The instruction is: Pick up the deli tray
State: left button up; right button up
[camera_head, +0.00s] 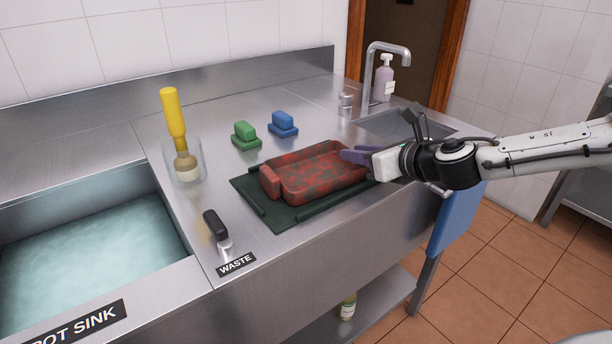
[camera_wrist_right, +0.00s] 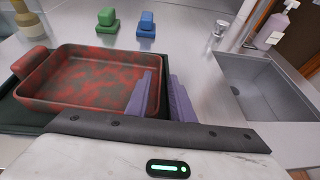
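The deli tray (camera_head: 322,174) is a rectangular tray mottled red and dark grey, with a raised block at its left end. It lies flat on a dark green mat on the steel counter. It also shows at the left of the right wrist view (camera_wrist_right: 88,80). My right gripper (camera_head: 362,157) has purple fingers and is at the tray's right end. In the right wrist view its fingers (camera_wrist_right: 165,98) are apart, with the tray's right wall at the gap between them. I cannot tell whether they touch it. My left gripper is not in view.
Behind the tray are a green scrubber (camera_head: 245,136) and a blue scrubber (camera_head: 283,125). A yellow-handled brush (camera_head: 173,118) stands in a clear holder. A black-handled tool (camera_head: 215,226) lies front left. A small sink (camera_head: 385,124) with a tap is at right, a water-filled sink (camera_head: 95,245) at left.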

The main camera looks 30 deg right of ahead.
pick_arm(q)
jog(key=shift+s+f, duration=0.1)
pick_arm(e)
grip_shut()
